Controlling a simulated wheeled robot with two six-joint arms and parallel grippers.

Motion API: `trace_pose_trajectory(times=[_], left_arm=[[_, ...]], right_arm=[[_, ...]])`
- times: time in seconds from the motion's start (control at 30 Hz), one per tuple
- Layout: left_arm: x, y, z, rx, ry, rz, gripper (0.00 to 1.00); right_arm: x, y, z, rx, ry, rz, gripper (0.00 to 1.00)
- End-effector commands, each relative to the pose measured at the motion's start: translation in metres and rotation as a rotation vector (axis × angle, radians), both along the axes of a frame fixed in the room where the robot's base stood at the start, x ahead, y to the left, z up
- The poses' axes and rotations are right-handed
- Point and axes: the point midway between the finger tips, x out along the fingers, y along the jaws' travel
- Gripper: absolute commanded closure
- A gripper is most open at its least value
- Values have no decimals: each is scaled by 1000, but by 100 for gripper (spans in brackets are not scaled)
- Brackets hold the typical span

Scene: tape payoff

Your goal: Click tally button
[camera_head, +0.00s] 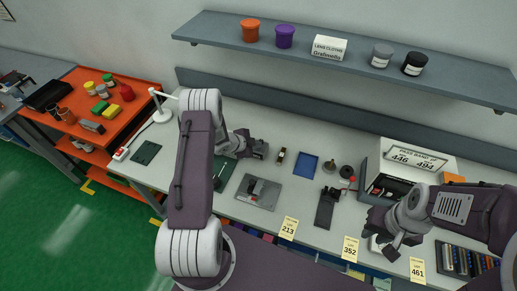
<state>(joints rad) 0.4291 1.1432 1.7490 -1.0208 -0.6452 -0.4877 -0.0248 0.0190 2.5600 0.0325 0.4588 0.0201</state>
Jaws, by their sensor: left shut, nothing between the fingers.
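I cannot pick out the tally button with certainty. A small dark and tan device (281,155) stands on the white bench, just right of my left gripper (261,149). My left gripper is shut and empty, low over the back of the bench, apart from that device in the picture. My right gripper (388,243) is at the bench's front right, pointing down-left. Its fingers are too small and dark to read. A white object (374,243) shows beside it, partly hidden by it.
On the bench (318,205) are a grey plate fixture (257,192), a blue tray (306,166), a black stand (327,207) and a labelled box (416,156). A shelf (345,58) with tubs hangs above. An orange cart (141,97) stands left.

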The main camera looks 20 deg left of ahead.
Motion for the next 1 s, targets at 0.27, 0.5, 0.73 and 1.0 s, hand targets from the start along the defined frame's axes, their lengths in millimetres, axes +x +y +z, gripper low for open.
trace_pose_trajectory(times=[0.27, 0.5, 0.73, 1.0], left_arm=[[0, 0, -4, 0, 0, 0, 100], [0, 0, -6, 0, 1, -1, 100], [0, 0, -6, 1, 1, 0, 100], [0, 0, 8, 1, 1, 0, 100]], right_arm=[[0, 0, -4, 0, 0, 0, 75], [0, 0, -5, 0, 0, 0, 75], [0, 0, -5, 0, 0, 0, 75], [0, 0, 6, 0, 0, 0, 75]])
